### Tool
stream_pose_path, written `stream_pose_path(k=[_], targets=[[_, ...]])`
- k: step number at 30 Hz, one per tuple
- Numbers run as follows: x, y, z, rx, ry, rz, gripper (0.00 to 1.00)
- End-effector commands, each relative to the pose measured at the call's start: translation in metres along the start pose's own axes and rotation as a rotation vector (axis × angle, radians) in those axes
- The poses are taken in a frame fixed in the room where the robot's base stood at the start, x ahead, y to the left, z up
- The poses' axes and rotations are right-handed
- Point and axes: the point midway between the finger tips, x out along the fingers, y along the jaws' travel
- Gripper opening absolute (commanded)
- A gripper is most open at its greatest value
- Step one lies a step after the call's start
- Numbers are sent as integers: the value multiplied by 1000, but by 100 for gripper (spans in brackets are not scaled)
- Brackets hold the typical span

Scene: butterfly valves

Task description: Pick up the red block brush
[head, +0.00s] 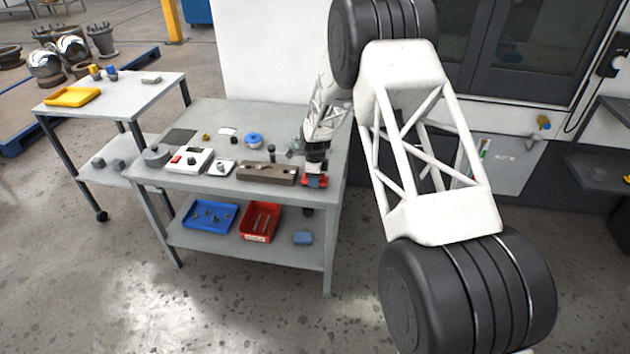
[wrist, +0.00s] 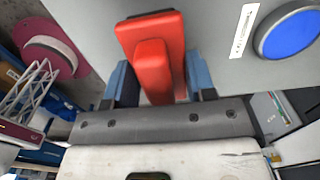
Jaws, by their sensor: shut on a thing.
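The red block brush (wrist: 160,55) shows large in the wrist view, a red block with a raised red grip and a dark far edge. My gripper (wrist: 158,78) has its two blue fingers closed on either side of the brush. In the head view, red parts of the brush (head: 315,182) show at the lower end of my arm, at the right front corner of the workbench (head: 285,218). My gripper (head: 316,160) is small and dark there. I cannot tell whether the brush touches the bench top or is just above it.
A brown block with holes (head: 266,173) lies just left of the brush. A blue-topped round thing (head: 253,140), a white box with buttons (head: 188,161) and a grey cylinder (head: 156,156) stand on the bench. The lower shelf holds a blue tray (head: 209,230) and a red bin (head: 260,237).

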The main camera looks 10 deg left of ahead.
Motion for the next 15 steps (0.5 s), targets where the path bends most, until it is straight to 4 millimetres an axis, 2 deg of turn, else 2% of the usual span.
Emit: stream_pose_path(k=[8,15], targets=[[-3,0,0,0,0,-1,25],[-18,0,0,0,-1,-2,25]])
